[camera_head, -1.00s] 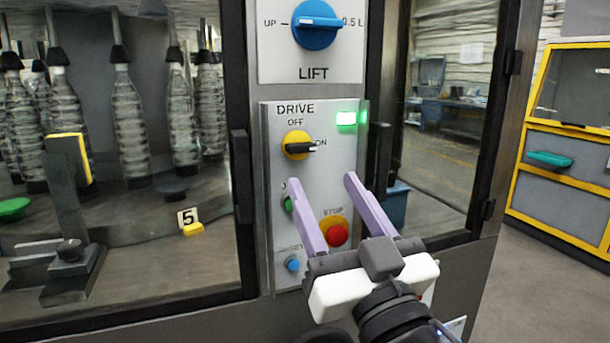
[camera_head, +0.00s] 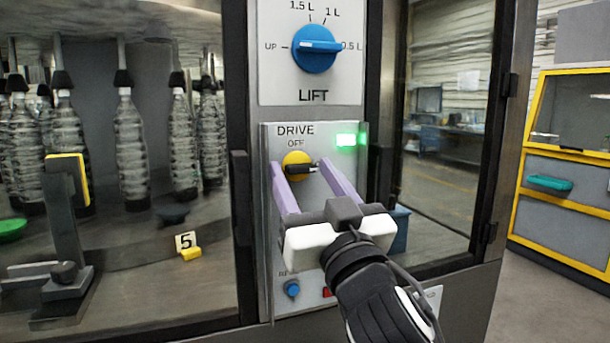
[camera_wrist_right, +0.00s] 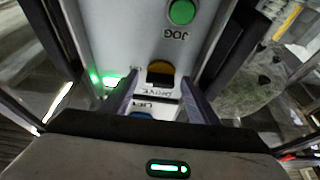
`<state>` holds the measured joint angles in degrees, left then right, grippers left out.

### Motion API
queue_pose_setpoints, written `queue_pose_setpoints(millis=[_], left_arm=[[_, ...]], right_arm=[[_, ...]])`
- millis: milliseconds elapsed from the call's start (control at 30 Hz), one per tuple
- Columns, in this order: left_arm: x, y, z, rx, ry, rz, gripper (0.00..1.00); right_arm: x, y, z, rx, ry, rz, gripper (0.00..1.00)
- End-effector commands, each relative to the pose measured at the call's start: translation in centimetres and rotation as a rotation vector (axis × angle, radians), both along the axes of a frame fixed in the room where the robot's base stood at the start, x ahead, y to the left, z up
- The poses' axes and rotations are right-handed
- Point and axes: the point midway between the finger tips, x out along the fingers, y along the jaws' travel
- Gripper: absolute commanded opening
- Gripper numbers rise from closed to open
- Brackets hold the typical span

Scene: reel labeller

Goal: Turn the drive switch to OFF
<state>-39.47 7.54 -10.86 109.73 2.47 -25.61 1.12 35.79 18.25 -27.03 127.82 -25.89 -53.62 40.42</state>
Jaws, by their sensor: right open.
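The drive switch (camera_head: 298,164) is a yellow round knob with a black handle on the grey DRIVE panel (camera_head: 352,200). Its handle points right, away from the OFF mark above it. My right gripper (camera_head: 299,163) is open, with its two lilac fingers on either side of the switch, left and right. Whether they touch it I cannot tell. In the right wrist view the switch (camera_wrist_right: 160,74) shows ahead, between the fingertips. A green lamp (camera_head: 346,140) is lit at the panel's upper right. My left gripper is not in view.
A blue LIFT knob (camera_head: 314,48) is above the panel. A blue button (camera_head: 292,289) is below; my gripper hides most of the other buttons, and a green JOG button (camera_wrist_right: 182,12) shows in the wrist view. Dark door handles (camera_head: 241,190) flank the panel.

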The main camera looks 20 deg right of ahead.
Motion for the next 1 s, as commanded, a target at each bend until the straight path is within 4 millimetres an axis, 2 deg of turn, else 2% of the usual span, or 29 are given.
queue_pose_setpoints(millis=[67, 300, 333, 667, 1000], left_arm=[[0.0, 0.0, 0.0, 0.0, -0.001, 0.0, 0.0], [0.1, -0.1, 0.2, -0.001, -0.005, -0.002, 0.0], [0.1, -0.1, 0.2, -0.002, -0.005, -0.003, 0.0], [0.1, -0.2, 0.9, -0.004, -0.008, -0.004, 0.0], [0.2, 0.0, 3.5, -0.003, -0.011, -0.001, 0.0]], right_arm=[[0.0, 0.0, 0.0, 0.0, 0.0, 0.0, 0.54], [0.0, 0.0, 0.0, 0.0, 0.0, 0.0, 0.15], [0.0, 0.0, 0.0, 0.0, 0.0, 0.0, 0.13], [0.0, -0.1, 0.1, -0.051, 0.0, -0.002, 0.13], [0.0, -0.3, 0.4, -0.292, -0.007, -0.002, 0.13]])
